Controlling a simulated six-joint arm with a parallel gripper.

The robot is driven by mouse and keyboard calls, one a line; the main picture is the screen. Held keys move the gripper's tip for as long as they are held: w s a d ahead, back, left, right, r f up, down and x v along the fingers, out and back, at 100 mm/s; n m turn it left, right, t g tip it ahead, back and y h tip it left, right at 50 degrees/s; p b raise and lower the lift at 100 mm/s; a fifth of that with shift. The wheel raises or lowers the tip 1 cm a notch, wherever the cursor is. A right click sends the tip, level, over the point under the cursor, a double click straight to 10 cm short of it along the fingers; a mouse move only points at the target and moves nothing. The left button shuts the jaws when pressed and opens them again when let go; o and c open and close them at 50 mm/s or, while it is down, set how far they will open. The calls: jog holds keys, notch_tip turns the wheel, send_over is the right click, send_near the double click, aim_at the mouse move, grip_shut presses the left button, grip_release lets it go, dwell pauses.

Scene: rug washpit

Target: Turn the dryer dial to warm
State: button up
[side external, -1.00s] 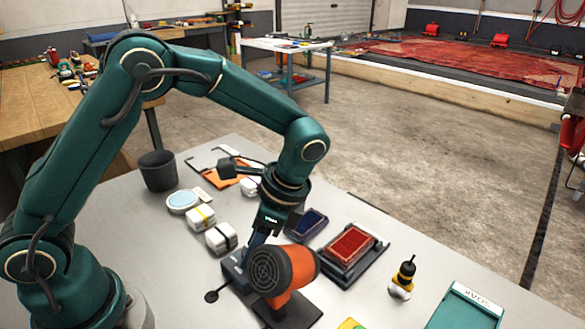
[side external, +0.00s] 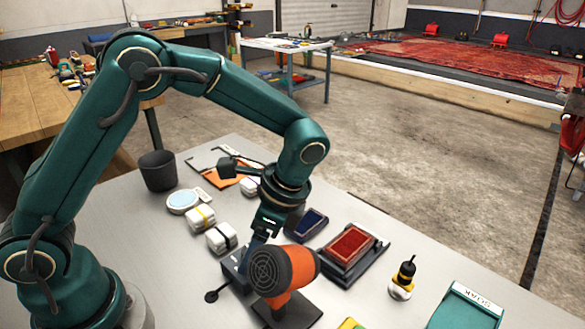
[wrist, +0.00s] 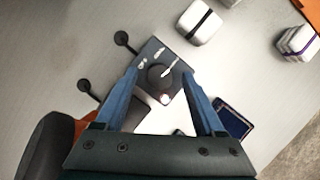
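The dryer (side external: 300,268) is an orange body with a dark round grille, on a dark stand at the table's front. Beside it is a dark control box (side external: 231,268). In the wrist view the box (wrist: 150,52) carries a round black dial (wrist: 159,76), small white labels too small to read and a small pale lamp (wrist: 165,99). A white mark by the dial points to the upper right. My gripper (wrist: 162,75) points down over the box, its blue fingers spread on either side of the dial with visible gaps. In the side view the dryer partly hides my gripper (side external: 247,258).
White strapped bundles (side external: 221,238), a blue pad (side external: 307,225) and a red brush-like block in a dark tray (side external: 372,258) lie nearby. A dark cup (side external: 158,171) stands farther back.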

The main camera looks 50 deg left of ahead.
jog(key=shift+v, duration=2.6)
